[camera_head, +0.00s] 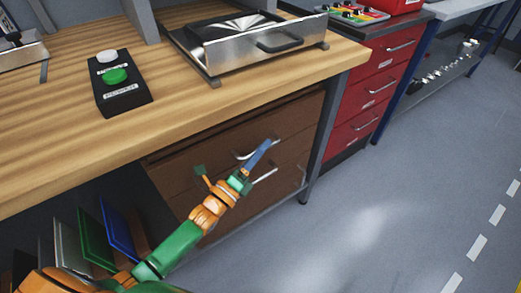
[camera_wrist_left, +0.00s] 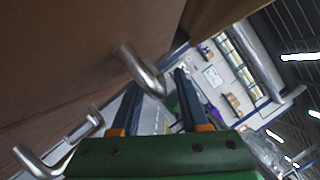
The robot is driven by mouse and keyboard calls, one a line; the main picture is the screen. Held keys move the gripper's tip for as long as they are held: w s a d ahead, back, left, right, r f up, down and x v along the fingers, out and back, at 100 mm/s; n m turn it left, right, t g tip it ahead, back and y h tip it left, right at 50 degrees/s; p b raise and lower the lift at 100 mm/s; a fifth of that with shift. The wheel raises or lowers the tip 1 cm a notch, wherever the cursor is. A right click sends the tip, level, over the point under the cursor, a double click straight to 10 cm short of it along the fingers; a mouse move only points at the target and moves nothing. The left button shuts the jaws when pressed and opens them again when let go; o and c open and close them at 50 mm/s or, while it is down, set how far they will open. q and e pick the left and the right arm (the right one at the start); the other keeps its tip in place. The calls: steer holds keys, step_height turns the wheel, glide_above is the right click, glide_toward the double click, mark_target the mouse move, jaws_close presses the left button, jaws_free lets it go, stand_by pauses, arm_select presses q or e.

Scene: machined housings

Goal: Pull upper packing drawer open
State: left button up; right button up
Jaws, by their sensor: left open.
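The upper packing drawer (camera_head: 205,155) is a brown front under the wooden bench top and looks shut. Its metal bar handle (camera_head: 243,156) is partly hidden behind my left gripper (camera_head: 261,154). In the left wrist view a curved metal handle (camera_wrist_left: 143,72) stands out from the brown drawer face (camera_wrist_left: 60,55), close ahead of the open blue-tipped fingers of the left gripper (camera_wrist_left: 157,84). It appears between the fingertips; I cannot tell whether they touch it. The gripper holds nothing. My right gripper is in neither view.
A lower drawer (camera_head: 285,181) has its own handle (camera_head: 265,176), also seen in the wrist view (camera_wrist_left: 38,162). The bench top (camera_head: 195,105) overhangs the drawers. A red cabinet (camera_head: 370,95) stands to the right. The floor (camera_head: 375,220) in front is clear.

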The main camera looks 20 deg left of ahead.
arm_select(q)
steer(key=shift+w, duration=0.15)
jaws_close()
steer(key=shift+d, duration=0.1)
stand_by(0.8)
stand_by(0.5)
